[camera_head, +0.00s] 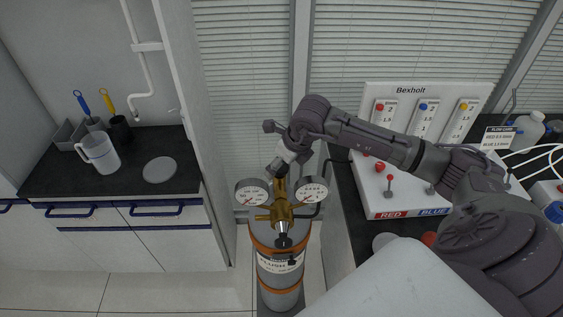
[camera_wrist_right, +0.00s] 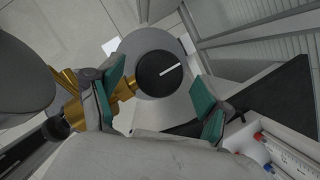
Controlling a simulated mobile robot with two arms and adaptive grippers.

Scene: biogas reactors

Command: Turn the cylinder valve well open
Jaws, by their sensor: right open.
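The grey gas cylinder (camera_head: 262,247) with orange bands stands upright at the bottom middle of the head view. A brass regulator (camera_head: 281,208) with two round gauges, left (camera_head: 252,192) and right (camera_head: 312,190), sits at its top. In the right wrist view the valve's round black knob (camera_wrist_right: 158,76) with a white line shows beyond the fingertips. My right gripper (camera_wrist_right: 160,95) is open, its green pads on either side of the knob in the picture; no contact is visible. In the head view my right gripper (camera_head: 284,166) is above the regulator and hides the knob. My left gripper is not in view.
A counter (camera_head: 47,172) with a white jug (camera_head: 101,153) is on the left. A wall post stands behind the cylinder. Floor is clear at front left.

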